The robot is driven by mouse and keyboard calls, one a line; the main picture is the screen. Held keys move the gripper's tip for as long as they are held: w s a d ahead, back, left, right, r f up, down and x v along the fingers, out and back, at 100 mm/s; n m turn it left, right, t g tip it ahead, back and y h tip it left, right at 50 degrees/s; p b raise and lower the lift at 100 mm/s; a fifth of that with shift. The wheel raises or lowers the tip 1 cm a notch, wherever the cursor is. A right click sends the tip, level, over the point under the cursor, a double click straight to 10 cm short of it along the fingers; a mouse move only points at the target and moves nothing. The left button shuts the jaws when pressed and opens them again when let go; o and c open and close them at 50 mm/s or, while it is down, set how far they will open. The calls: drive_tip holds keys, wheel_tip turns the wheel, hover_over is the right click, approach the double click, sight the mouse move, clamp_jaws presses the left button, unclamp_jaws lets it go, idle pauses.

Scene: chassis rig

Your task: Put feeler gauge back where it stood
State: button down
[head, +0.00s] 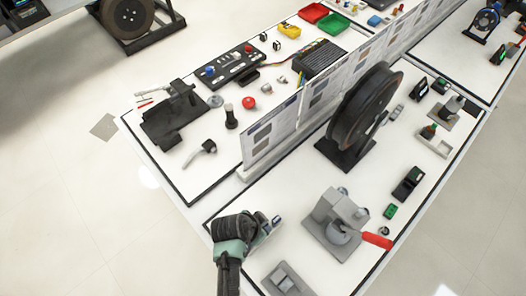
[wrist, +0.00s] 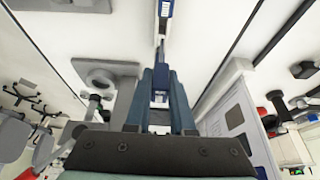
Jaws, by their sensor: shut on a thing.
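My gripper (head: 262,234) is over the near left part of the white table, in front of the upright panel. In the wrist view its two dark blue fingers (wrist: 161,88) are close together on a slim blue and grey piece, which I take to be the feeler gauge (wrist: 165,14). The gauge sticks out past the fingertips; part of it is hidden between the fingers. In the head view only a small bluish end of the gauge (head: 277,220) shows beyond the gripper. I cannot tell whether it touches the table.
A grey machine with a red handle (head: 333,222) stands right of my gripper. A grey block (head: 287,280) lies in front. The upright panel (head: 270,138) divides the table. A large dark wheel on a stand (head: 364,110) is farther back. Bare table lies around the gripper.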

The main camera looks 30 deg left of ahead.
drive_tip(key=shift+f, duration=0.3)
drive_tip(key=shift+f+b, duration=3.35)
drive_tip(key=shift+f, duration=0.35)
drive_tip(key=shift+f, duration=0.1)
drive_tip(key=c, duration=0.7)
unclamp_jaws()
drive_tip(key=v, duration=1.3)
drive_tip(key=shift+w, duration=0.1)
